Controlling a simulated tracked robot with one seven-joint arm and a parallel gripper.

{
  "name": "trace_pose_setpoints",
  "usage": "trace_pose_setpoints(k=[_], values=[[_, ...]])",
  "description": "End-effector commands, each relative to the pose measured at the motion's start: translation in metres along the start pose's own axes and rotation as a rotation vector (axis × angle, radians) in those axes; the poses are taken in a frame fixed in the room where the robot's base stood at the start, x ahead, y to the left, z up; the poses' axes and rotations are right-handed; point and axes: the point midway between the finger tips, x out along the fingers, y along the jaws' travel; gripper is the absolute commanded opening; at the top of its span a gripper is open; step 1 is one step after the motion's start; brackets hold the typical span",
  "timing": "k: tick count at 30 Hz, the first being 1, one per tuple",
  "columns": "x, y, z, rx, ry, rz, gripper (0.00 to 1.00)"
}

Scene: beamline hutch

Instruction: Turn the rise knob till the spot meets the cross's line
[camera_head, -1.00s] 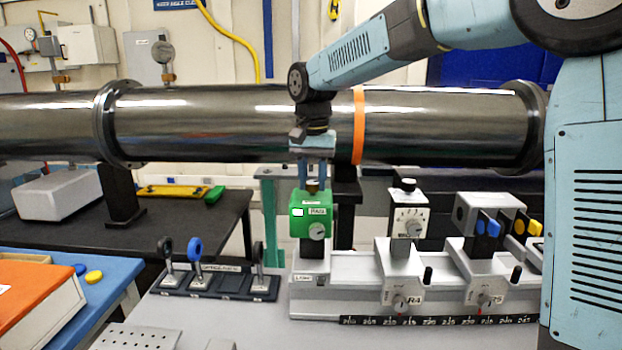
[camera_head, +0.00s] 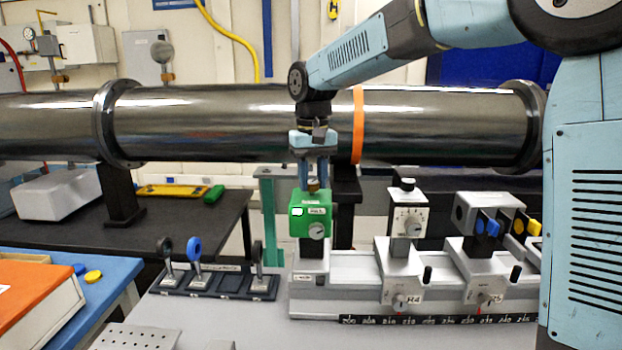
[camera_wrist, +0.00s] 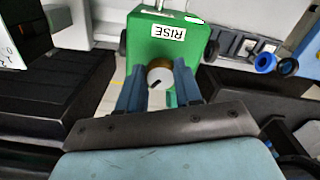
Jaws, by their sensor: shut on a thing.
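The green box (camera_head: 311,226) stands on a post at the left end of the pale rail; in the wrist view the same green box (camera_wrist: 165,42) bears the label RISE. The rise knob (camera_head: 313,186) is a small brass knob on its top. In the wrist view the knob (camera_wrist: 160,78) shows a pale end with a dark mark. My gripper (camera_head: 313,180) points straight down, its blue fingers shut on the knob from both sides; the fingers also show in the wrist view (camera_wrist: 160,88). I cannot make out a spot or a cross in either view.
A carriage with a white dial plate (camera_head: 408,220) stands right of the green box, with another grey carriage (camera_head: 482,246) beyond. A dark holder (camera_head: 218,281) with several handled pieces lies to the left. The large steel pipe (camera_head: 220,122) runs behind my gripper.

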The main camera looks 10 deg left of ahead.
Motion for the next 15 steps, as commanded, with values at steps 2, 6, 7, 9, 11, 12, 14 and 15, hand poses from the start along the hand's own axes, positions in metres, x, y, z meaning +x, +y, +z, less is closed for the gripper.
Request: trace_pose_setpoints(k=[2, 6, 7, 9, 11, 12, 14, 15], values=[[-0.0003, -0.0002, 0.0, -0.01, 0.001, 0.0, 0.04], [-0.0004, -0.0001, 0.0, -0.01, 0.001, 0.0, 0.04], [-0.0004, -0.0001, 0.0, -0.01, 0.001, 0.0, 0.04], [-0.0004, 0.0, 0.0, -0.01, 0.001, 0.0, 0.04], [-0.0003, 0.0, -0.0001, -0.009, 0.001, 0.0, 0.38], [-0.0003, 0.0, -0.0001, -0.009, 0.001, 0.0, 0.42], [-0.0003, 0.0001, -0.0001, -0.009, 0.001, 0.0, 0.48], [-0.0003, 0.0001, -0.0001, -0.009, 0.001, 0.0, 0.52]])
